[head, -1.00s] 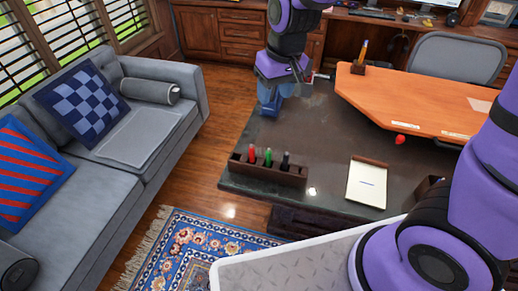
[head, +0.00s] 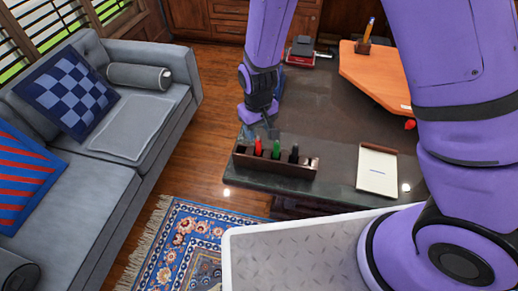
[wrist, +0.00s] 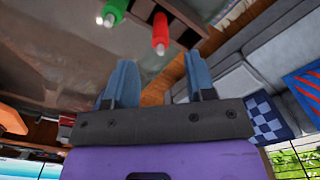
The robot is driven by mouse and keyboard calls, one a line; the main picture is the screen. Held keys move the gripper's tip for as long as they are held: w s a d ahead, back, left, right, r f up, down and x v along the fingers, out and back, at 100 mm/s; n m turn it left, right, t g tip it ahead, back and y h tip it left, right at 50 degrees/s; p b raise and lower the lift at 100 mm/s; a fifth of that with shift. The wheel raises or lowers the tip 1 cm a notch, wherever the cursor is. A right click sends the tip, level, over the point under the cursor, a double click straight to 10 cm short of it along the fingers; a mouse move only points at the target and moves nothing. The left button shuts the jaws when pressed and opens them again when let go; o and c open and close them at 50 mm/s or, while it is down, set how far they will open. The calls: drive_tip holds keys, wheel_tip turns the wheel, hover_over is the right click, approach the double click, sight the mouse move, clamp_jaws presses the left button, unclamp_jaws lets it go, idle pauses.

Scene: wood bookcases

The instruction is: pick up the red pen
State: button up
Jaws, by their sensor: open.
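The red pen (head: 258,147) stands upright in a dark wooden holder (head: 300,171) near the front left corner of the dark desk. In the wrist view the red pen (wrist: 160,34) shows beyond my fingers, near the top middle. My gripper (head: 262,127) is just behind the left part of the holder in the head view. In the wrist view my gripper (wrist: 160,80) has its two blue fingers apart with nothing between them. The fingers do not appear to touch the pen.
A green pen (head: 276,149) and a black pen (head: 294,154) stand in the same holder, right of the red one. A notepad (head: 377,172) lies farther right. An orange tabletop (head: 375,75) and a red object (head: 409,124) are behind. A grey sofa (head: 130,125) stands left.

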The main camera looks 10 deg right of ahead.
sight(259, 140)
drive_tip(key=shift+s+f, duration=0.2)
drive_tip(key=shift+f, duration=3.4)
clamp_jaws()
